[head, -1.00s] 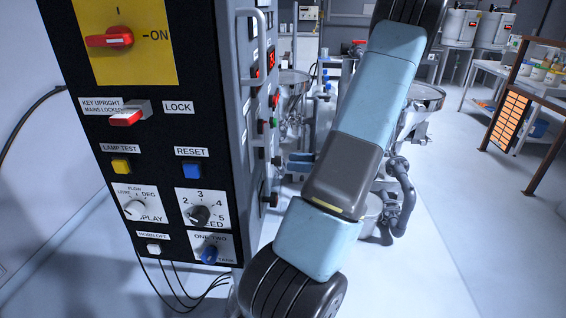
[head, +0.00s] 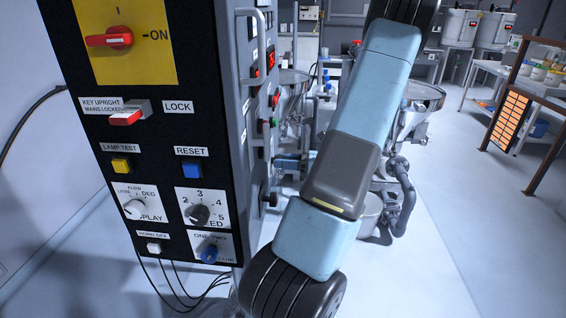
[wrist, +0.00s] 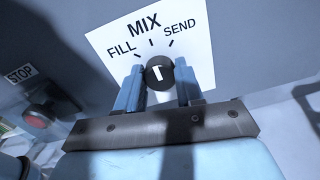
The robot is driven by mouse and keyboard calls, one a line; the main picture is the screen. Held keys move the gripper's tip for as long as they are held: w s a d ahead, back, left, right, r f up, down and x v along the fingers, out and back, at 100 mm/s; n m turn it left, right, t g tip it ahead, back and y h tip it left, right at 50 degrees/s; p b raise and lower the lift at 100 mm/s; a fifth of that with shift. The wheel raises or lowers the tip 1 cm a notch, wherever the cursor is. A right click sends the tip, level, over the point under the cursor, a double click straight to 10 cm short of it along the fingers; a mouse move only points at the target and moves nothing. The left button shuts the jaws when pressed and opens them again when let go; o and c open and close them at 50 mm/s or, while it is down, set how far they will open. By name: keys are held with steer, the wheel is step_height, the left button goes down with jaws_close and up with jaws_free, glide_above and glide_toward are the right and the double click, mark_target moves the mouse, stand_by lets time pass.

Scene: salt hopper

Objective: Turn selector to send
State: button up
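The selector is a round black knob (wrist: 160,73) with a white pointer, on a white plate (wrist: 190,58) marked FILL, MIX and SEND. The pointer is directed up and slightly left, towards MIX. My gripper (wrist: 160,86) is open, with one blue finger on each side of the knob and very little gap. I cannot tell whether the fingers touch it. In the head view, my gripper (head: 286,163) is at the side face of the cabinet (head: 245,130), and the selector itself is hidden there.
A red stop button (wrist: 38,116) is left of the plate in the wrist view. The cabinet front carries a red main switch (head: 110,40) and several knobs and buttons. A steel hopper (head: 424,97) stands behind my arm.

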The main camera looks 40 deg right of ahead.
steer(key=c, duration=0.5)
steer(key=shift+a, duration=0.15)
steer(key=shift+m, duration=0.4)
steer(key=shift+d+m, duration=0.15)
steer(key=shift+m, duration=1.85)
steer(key=shift+d+m, duration=0.1)
steer(key=shift+m, duration=1.9)
